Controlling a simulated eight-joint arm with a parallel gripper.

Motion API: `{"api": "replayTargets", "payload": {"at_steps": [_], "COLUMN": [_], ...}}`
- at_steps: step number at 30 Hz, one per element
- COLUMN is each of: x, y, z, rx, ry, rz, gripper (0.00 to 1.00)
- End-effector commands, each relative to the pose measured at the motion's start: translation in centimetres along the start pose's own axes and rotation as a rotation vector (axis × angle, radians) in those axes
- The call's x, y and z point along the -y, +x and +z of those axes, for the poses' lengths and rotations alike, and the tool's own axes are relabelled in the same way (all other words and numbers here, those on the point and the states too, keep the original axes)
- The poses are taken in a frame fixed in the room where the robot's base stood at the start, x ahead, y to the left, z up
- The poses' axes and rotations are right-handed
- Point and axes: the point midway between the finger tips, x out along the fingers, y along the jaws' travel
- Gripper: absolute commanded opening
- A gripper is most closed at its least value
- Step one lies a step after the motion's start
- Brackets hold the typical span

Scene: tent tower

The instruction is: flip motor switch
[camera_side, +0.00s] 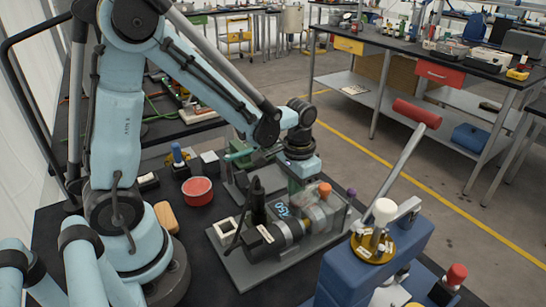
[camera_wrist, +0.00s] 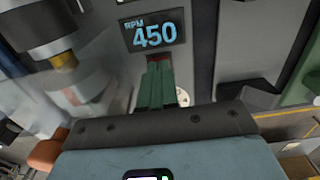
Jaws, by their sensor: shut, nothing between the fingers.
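The motor unit (camera_side: 268,236), a grey and black cylinder, lies on a grey base plate in the side view. Its small display (camera_side: 282,211) shows blue characters. In the wrist view the display (camera_wrist: 154,34) reads "RPM 450" on a grey panel. My gripper (camera_side: 295,187) points down close above the unit, beside the display. In the wrist view its green fingers (camera_wrist: 157,72) are together and empty, just below the display. A small pale round part (camera_wrist: 183,97) shows partly behind them; I cannot tell whether it is the switch or whether they touch.
An orange cap (camera_side: 325,189) stands right beside my gripper. A blue machine with a long red-handled lever (camera_side: 400,155) stands at front right. A dark cylinder (camera_wrist: 50,28) is at the wrist view's upper left.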

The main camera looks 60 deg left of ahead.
Motion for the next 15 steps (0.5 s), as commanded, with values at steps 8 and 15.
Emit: {"api": "replayTargets", "payload": {"at_steps": [8, 15], "x": [0.00, 0.00], "y": [0.38, 0.65], "z": [-0.01, -0.01], "rx": [0.000, 0.000], "ry": [0.000, 0.000], "rz": [0.000, 0.000], "gripper": [0.00, 0.00]}}
